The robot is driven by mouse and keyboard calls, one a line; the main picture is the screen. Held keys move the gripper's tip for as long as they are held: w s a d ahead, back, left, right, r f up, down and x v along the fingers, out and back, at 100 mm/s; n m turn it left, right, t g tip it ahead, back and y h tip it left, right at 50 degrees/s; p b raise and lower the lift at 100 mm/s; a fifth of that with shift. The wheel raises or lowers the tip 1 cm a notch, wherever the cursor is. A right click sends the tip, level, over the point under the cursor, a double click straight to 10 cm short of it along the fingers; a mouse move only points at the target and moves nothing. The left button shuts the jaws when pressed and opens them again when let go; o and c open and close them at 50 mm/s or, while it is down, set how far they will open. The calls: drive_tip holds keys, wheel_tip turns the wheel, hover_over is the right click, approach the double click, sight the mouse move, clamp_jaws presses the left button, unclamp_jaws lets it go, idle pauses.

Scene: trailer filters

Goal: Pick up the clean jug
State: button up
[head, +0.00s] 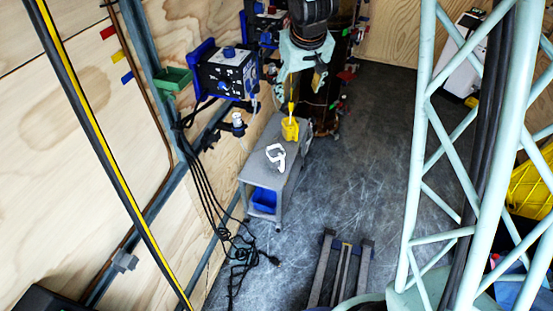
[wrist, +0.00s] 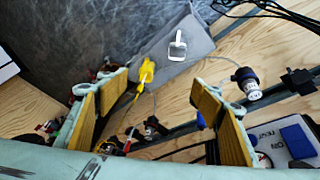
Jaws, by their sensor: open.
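A grey cart (head: 258,172) stands against the wooden wall. On its top are a white jug-like piece with an open handle shape (head: 276,156) and a yellow container (head: 290,130) with a thin yellow part rising from it. In the wrist view the white piece (wrist: 177,47) lies beyond the fingers, and the yellow container (wrist: 147,70) is nearer. No label shows which one is the clean jug. My gripper (head: 302,80) is above the far end of the cart, apart from both. In the wrist view my gripper (wrist: 165,105) has its yellow-padded fingers wide apart, with nothing held.
A blue bin (head: 264,200) sits on the cart's lower shelf. Black cables (head: 212,195) hang beside the cart. The floor (head: 350,180) right of the cart is clear.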

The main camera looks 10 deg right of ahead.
drive_tip(key=w+a+r+x, duration=0.1)
drive_tip(key=w+x, duration=0.1)
drive_tip(key=x, duration=1.8)
drive_tip(key=n+y+p, duration=0.1)
drive_tip(key=y+p, duration=0.1)
hover_over(278, 159)
drive_tip(key=f, duration=1.9)
drive_tip(key=shift+w+d+f, duration=0.3)
drive_tip(key=shift+d+f, duration=0.1)
drive_tip(key=shift+f, duration=0.1)
drive_tip(key=shift+b+x, duration=1.05)
drive_tip(key=shift+x, duration=3.15)
drive_tip(key=shift+w, duration=0.1)
drive_tip(key=shift+b+x, duration=0.85)
drive_tip(key=shift+x, duration=1.7)
